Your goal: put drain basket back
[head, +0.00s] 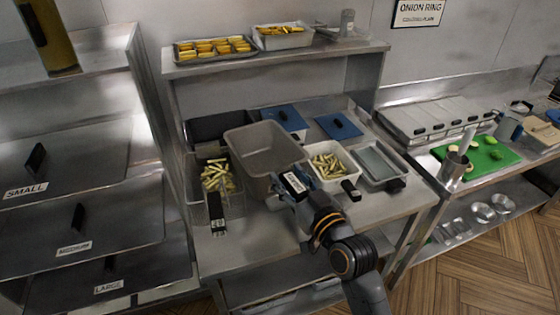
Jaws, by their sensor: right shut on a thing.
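The grey drain basket (243,139) is in the middle of the head view, above the steel counter. Its inside looks empty. My right gripper (290,186) is shut on the basket at its near right side; the fingers and the grip point are partly hidden. The basket overlaps the gap between two fry containers in the picture, and I cannot tell whether it touches the counter or them. My left gripper is not in view.
A left container (195,206) and a white right container (345,178) hold fries. A grey tray (378,162) stands further right. Blue lids (338,126) lie behind. The shelf (275,59) above carries food trays. Bare counter (255,235) shows in front.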

